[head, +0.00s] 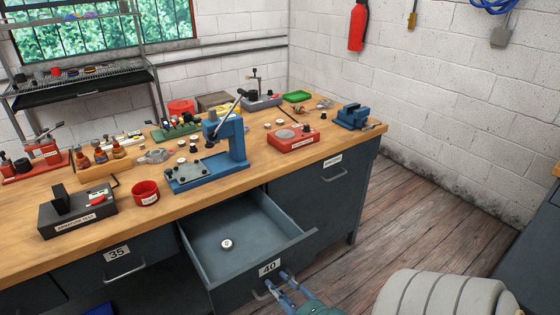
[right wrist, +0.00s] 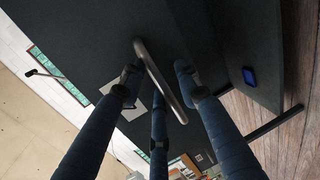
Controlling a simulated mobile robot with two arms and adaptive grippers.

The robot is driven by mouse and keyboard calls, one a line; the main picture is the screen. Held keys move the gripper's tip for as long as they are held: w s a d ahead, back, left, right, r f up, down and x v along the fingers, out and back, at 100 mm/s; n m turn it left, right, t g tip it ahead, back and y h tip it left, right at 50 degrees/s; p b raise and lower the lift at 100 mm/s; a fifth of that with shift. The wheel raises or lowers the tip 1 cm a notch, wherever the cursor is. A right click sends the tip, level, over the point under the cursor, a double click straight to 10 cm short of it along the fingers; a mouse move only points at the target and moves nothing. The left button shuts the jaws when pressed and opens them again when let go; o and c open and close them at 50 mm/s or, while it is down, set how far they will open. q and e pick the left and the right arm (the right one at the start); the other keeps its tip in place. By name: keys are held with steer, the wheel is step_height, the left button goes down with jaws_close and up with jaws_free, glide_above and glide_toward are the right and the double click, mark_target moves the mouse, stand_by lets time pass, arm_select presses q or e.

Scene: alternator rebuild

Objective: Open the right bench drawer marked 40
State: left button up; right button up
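The drawer marked 40 (head: 268,268) is pulled out from the bench, and its inside is visible. A small round part with a white label (head: 227,244) lies on its floor. My right gripper (head: 279,284) is at the drawer's front, beside the bar handle (head: 259,295). In the right wrist view, the metal handle (right wrist: 160,80) runs between the spread fingers of the gripper (right wrist: 157,82). Gaps show between the handle and the fingers, so the gripper looks open around it. My left gripper is not in view.
Drawer 35 (head: 116,254) is shut at left. On the bench top (head: 240,184) stand a blue press (head: 225,140), a red bowl (head: 145,192), a black test box (head: 77,212) and a red fixture (head: 293,138). Free wooden floor (head: 400,205) lies right of the bench.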

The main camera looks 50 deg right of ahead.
steer(key=v, duration=1.2)
stand_by(0.5)
